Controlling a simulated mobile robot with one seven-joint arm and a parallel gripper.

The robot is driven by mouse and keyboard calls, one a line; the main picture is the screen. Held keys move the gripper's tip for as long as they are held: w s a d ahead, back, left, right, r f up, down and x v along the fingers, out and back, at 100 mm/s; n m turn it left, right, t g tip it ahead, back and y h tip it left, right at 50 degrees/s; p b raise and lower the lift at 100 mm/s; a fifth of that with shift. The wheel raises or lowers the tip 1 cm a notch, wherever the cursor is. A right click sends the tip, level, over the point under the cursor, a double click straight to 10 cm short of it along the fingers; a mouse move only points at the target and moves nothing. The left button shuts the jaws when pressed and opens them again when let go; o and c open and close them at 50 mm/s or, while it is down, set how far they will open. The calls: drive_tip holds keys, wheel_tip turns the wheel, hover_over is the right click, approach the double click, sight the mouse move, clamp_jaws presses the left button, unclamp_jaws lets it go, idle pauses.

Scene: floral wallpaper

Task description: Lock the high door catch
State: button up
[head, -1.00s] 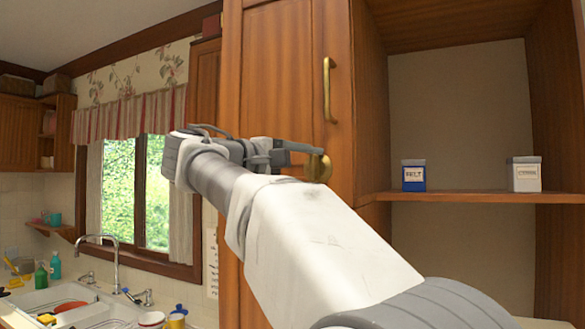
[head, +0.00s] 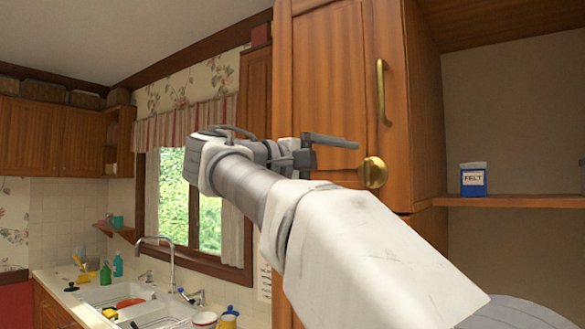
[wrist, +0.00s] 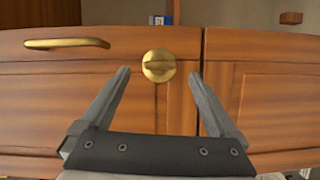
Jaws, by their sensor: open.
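The high door catch (head: 373,172) is a round brass knob on the tall wooden cabinet door (head: 335,90), below a vertical brass handle (head: 381,92). In the wrist view, the catch (wrist: 158,65) shows a raised thumb-turn bar running roughly parallel to the handle (wrist: 67,43). My gripper (wrist: 158,76) is open, with one finger on each side of the catch in that view and nothing between them. In the head view one finger of my gripper (head: 335,141) points right, its tip just above and left of the catch. Contact with the catch is not visible.
An open shelf (head: 510,201) with a blue labelled tin (head: 473,179) lies right of the door. A sink (head: 120,298) with dishes, a tap (head: 165,250) and a curtained window (head: 205,200) lie to the left.

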drive_tip(key=v, duration=1.2)
drive_tip(key=shift+a+p, duration=0.15)
drive_tip(key=shift+p, duration=0.2)
drive_tip(key=s+d+f+n+g+y, duration=0.2)
drive_tip(key=d+f+y, duration=0.4)
drive_tip(key=d+f, duration=0.9)
drive_tip(key=s+f+m+y, duration=0.2)
drive_tip(key=s+f, duration=0.3)
drive_tip(key=f, duration=0.3)
drive_tip(key=s+f+m+g+y, duration=0.1)
drive_tip(key=s+f+m+y, duration=0.2)
drive_tip(key=f, duration=0.5)
drive_tip(key=s+f+m+y, duration=0.2)
drive_tip(key=s+f+y, duration=0.2)
drive_tip(key=s+f, duration=0.4)
drive_tip(key=shift+f+g, duration=0.4)
drive_tip(key=shift+f, duration=0.15)
drive_tip(key=shift+d, duration=0.1)
